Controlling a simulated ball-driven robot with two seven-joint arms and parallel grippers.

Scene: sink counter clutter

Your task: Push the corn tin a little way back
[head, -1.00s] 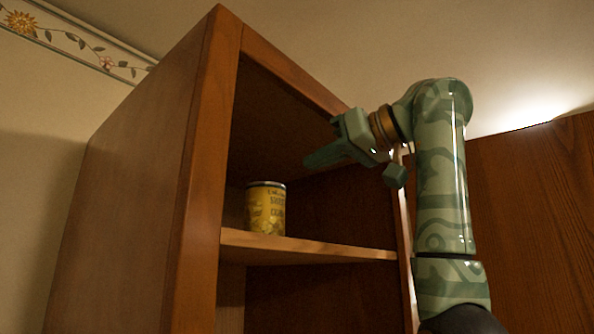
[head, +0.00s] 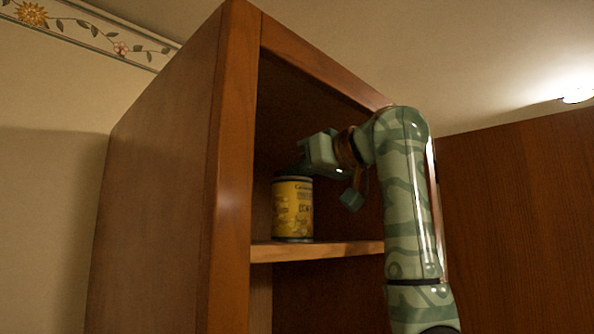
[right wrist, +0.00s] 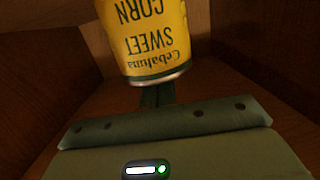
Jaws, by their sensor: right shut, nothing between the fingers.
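The corn tin (head: 293,212) is yellow with a dark rim and stands upright near the front left of the cupboard shelf (head: 330,250). In the right wrist view the tin (right wrist: 150,40) appears upside down, with its "SWEET CORN" label showing. My right gripper (head: 299,168) is shut and empty, inside the cupboard, with its fingertips by the tin's top rim. In the right wrist view the fingers (right wrist: 155,95) run up to the rim and their ends are hidden by the tin. I cannot tell whether they touch it. My left gripper is out of view.
The cupboard's left side wall (head: 160,170) and front frame (head: 231,150) stand close left of the tin. An open wooden door (head: 520,210) is at the right. The shelf right of the tin looks bare; the dark interior behind is hard to see.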

